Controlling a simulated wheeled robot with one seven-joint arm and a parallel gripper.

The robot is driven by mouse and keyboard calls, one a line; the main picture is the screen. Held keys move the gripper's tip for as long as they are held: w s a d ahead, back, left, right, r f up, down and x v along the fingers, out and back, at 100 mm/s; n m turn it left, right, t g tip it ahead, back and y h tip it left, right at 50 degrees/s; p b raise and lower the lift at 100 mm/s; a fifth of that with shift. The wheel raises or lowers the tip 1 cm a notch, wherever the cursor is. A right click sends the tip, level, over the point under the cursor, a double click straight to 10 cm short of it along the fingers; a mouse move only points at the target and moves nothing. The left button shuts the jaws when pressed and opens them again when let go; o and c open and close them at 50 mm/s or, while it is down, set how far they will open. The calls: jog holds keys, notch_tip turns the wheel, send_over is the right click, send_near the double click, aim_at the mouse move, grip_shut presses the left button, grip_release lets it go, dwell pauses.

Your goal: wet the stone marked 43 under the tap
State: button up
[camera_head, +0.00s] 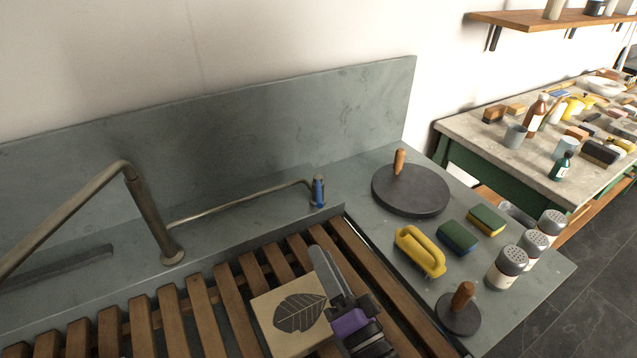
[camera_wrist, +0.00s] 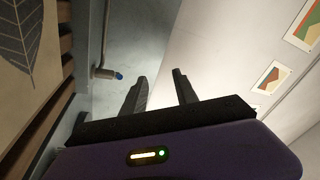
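A beige stone block with a dark leaf drawing (camera_head: 293,319) lies on the wooden slats at the bottom of the head view. No number 43 can be read on it. It also shows at the left edge of the wrist view (camera_wrist: 22,62). My gripper (camera_head: 322,262) is just right of the stone. In the wrist view my gripper (camera_wrist: 160,84) has its two fingers apart with nothing between them. A bent metal spout (camera_head: 150,215) rises left of the stone. A thin pipe ends at a blue-handled tap fitting (camera_head: 318,192) behind my gripper.
The wooden slats (camera_head: 200,312) span the sink. On the right ledge stand a round dark disc with a wooden handle (camera_head: 410,192), a yellow holder (camera_head: 420,252), sponges (camera_head: 458,238), shakers (camera_head: 506,268) and a small handled disc (camera_head: 458,314). A cluttered bench (camera_head: 480,130) stands beyond.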

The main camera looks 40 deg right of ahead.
jog(key=w+d+r+m+g+h+p, duration=0.25)
jog(key=w+d+m+h, duration=0.25)
jog(key=w+d+m, duration=0.75)
jog(key=m+g, duration=0.4)
jog(key=m, duration=1)
send_near(317, 180)
jog(key=shift+x, duration=3.25)
jog(key=shift+f, duration=0.15)
grip_shut()
